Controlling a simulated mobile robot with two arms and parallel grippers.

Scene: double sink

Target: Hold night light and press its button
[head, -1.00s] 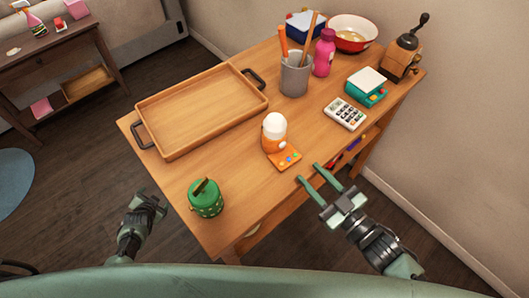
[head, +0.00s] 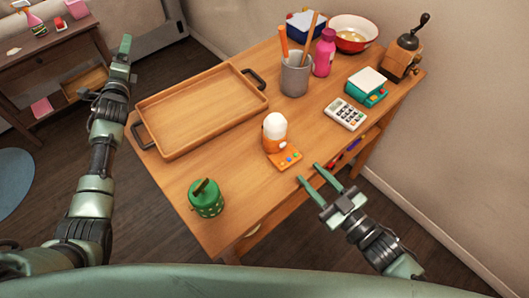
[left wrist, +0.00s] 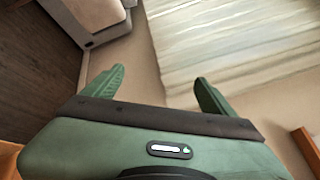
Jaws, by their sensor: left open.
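The night light (head: 275,128) has a white rounded top and an orange body. It stands upright near the middle of the wooden table, with an orange base plate bearing small coloured buttons (head: 291,157) at its front right. My right gripper (head: 322,173) is open and empty at the table's front right edge, apart from the night light. My left gripper (head: 121,52) is raised to the left of the table, far from the night light. In the left wrist view, its two fingers (left wrist: 160,85) are spread with nothing between them.
A wooden tray (head: 205,145) lies left of the night light. A grey utensil cup (head: 295,75), pink bottle (head: 325,52), calculator (head: 345,114) and teal scale (head: 367,88) stand behind and right. Bare tabletop surrounds the night light.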

